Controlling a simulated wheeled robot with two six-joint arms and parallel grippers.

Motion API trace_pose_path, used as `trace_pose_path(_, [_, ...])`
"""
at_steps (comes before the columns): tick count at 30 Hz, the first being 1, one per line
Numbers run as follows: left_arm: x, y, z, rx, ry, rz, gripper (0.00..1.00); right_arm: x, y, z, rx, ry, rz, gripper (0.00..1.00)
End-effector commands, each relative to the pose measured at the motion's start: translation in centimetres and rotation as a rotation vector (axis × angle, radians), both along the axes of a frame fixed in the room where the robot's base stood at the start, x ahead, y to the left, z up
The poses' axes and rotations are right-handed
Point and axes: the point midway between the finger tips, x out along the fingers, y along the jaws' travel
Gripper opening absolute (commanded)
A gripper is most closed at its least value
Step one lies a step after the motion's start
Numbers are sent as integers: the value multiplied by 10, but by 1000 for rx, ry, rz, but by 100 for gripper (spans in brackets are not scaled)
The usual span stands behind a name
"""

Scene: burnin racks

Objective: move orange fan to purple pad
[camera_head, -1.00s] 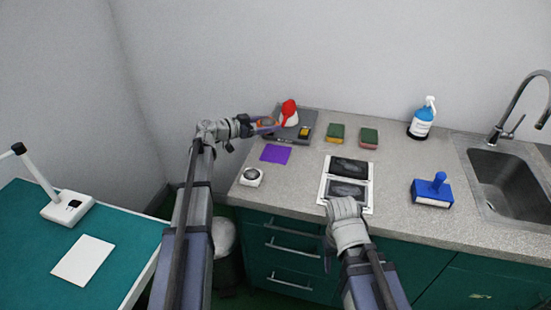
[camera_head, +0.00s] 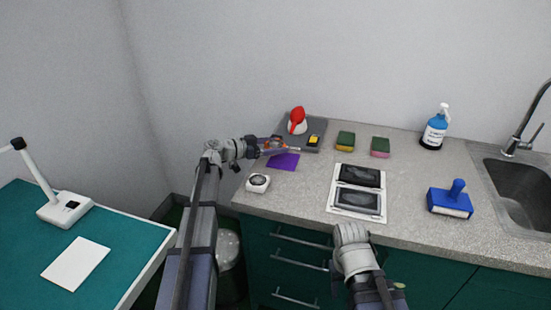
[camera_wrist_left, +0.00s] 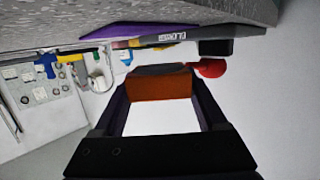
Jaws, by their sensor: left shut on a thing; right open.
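My left gripper (camera_head: 270,146) is shut on the orange fan (camera_wrist_left: 160,86), which shows as an orange block between the fingers in the left wrist view. In the head view the fan is small and mostly hidden by the gripper. The purple pad (camera_head: 284,162) lies flat on the counter, just in front of the gripper and partly covered by it. The pad also shows in the left wrist view (camera_wrist_left: 140,29), apart from the fan. My right gripper (camera_head: 351,233) is open at the counter's front edge, its fingertips hard to see.
A grey tray (camera_head: 316,132) behind the pad holds a red-and-white object (camera_head: 298,121) and a yellow-black item (camera_head: 313,140). A white round-topped device (camera_head: 258,183) stands in front of the pad. Two sponges (camera_head: 345,140), a white panel (camera_head: 341,215) and a blue stamp-like tool (camera_head: 452,198) are to the right.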

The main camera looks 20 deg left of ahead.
Motion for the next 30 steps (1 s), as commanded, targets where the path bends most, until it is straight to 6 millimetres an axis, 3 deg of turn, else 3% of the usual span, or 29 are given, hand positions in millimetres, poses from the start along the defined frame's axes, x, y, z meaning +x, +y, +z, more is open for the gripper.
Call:
trace_pose_path(9, [0, 0, -37, 0, 0, 0, 19, 0, 0, -37, 0, 0, 0, 50])
trace_pose_path(22, [0, 0, -40, 0, 0, 0, 19, 0, 0, -40, 0, 0, 0, 50])
trace_pose_path(23, [0, 0, -40, 0, 0, 0, 75, 0, 0, -40, 0, 0, 0, 50])
trace_pose_path(30, [0, 0, -39, 0, 0, 0, 100, 0, 0, -39, 0, 0, 0, 50])
